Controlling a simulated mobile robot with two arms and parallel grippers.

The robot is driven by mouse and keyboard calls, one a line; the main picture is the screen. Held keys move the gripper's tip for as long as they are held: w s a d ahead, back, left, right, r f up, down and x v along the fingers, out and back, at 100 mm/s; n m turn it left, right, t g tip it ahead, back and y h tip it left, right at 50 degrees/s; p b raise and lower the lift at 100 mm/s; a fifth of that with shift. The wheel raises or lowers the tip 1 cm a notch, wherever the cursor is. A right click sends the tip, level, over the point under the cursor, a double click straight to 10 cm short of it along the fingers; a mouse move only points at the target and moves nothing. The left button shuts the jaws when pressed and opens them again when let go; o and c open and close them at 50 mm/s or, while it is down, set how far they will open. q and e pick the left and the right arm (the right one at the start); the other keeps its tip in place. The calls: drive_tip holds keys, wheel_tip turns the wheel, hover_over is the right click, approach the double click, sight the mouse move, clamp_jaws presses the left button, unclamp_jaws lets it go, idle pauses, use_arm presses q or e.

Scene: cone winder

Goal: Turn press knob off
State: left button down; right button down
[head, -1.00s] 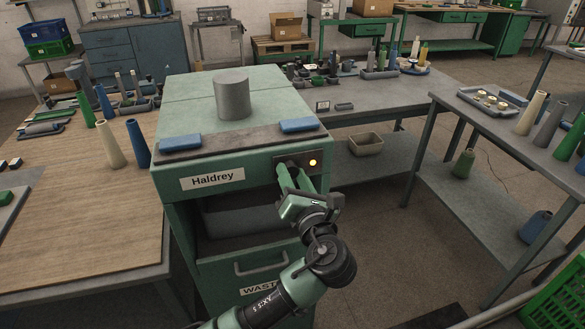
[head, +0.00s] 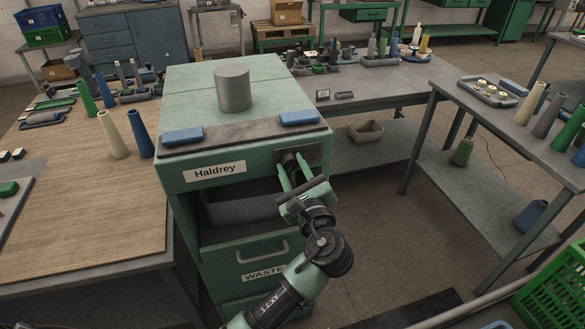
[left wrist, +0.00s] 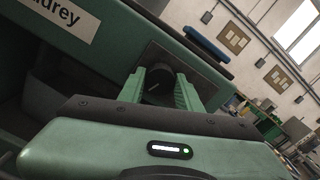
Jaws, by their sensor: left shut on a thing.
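The green press (head: 250,145), labelled "Haldrey", has a dark control plate (head: 313,155) at the right of its front. A round black knob (head: 289,158) sits on this plate. The knob also shows in the left wrist view (left wrist: 154,84), with a pale pointer line across its face. My left gripper (head: 293,172) has its two green fingers on either side of the knob and is shut on it. No yellow light shows on the plate. My right gripper is out of view.
A grey cylinder (head: 233,90) and two blue pads (head: 183,136) (head: 299,118) are on the press top. A drawer marked "WASTE" (head: 245,265) is below. Cones (head: 112,135) stand on the wooden table at left. A grey bench (head: 375,95) adjoins at right.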

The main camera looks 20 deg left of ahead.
use_arm(q)
drive_tip(key=shift+n+b, duration=0.55)
drive_tip(key=shift+n, duration=1.35)
drive_tip(key=c, duration=1)
unclamp_jaws()
drive_tip(key=shift+o, duration=0.2)
drive_tip(key=shift+s, duration=0.1)
drive_tip(key=shift+s+d+f, duration=0.1)
drive_tip(key=shift+s+d, duration=0.15)
drive_tip(key=b+v, duration=0.1)
drive_tip(key=v, duration=0.6)
drive_tip(key=shift+b, duration=0.35)
